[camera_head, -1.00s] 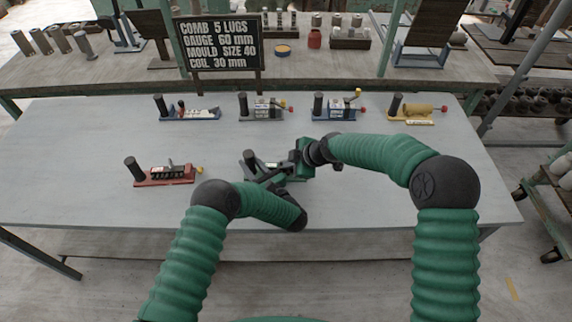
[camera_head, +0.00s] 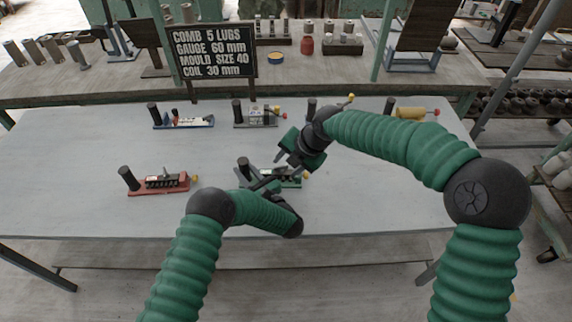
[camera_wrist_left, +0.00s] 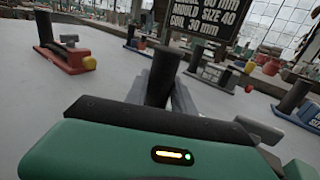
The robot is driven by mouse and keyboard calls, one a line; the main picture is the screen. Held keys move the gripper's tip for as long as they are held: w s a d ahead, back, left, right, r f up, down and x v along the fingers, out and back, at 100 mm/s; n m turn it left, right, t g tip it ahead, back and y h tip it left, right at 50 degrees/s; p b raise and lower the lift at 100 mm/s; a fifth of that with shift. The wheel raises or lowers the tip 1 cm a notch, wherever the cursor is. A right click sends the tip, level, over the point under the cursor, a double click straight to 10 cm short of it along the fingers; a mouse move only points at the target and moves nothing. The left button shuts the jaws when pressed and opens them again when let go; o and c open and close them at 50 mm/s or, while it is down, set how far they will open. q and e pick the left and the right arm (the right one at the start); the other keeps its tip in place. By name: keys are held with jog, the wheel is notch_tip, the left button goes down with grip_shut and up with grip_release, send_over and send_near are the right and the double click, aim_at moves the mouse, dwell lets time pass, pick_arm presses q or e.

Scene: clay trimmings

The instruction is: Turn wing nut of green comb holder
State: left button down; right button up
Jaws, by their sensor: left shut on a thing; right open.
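The green comb holder (camera_head: 289,183) lies on the grey table, with a black upright post (camera_head: 243,168) at its left end and a small yellow wing nut (camera_head: 306,176) at its right end. My left gripper (camera_head: 250,181) is shut on the post; in the left wrist view the post (camera_wrist_left: 162,76) stands between the grey fingers. My right gripper (camera_head: 283,158) is open and empty, above and behind the holder, apart from the wing nut. My left gripper and forearm hide part of the holder. The wing nut's exact angle is too small to tell.
A red holder (camera_head: 160,185) stands at left. Blue (camera_head: 184,123), grey (camera_head: 256,117) and yellow (camera_head: 410,113) holders stand along the back, with another partly hidden behind my right arm. A black sign (camera_head: 213,52) reads "COMB 5 LUGS". The table's right side is clear.

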aim_at(282, 166)
jog(key=o, duration=0.4)
jog(key=n+h, duration=0.1)
jog(key=n, duration=0.2)
jog(key=w+r+n, duration=0.1)
jog(key=n, duration=0.2)
jog(key=w+a+n+h, duration=0.1)
jog(key=n, duration=0.1)
jog(key=shift+w+r+n+t+h, duration=0.15)
jog(key=shift+w+n+t+h, duration=0.15)
jog(key=shift+n, duration=0.5)
jog(key=x, duration=1.1)
jog(key=shift+w+d+f, duration=0.15)
jog(key=shift+w+f, duration=0.15)
jog(key=shift+w, duration=0.2)
jog(key=shift+c, duration=0.4)
jog(key=c, duration=1.3)
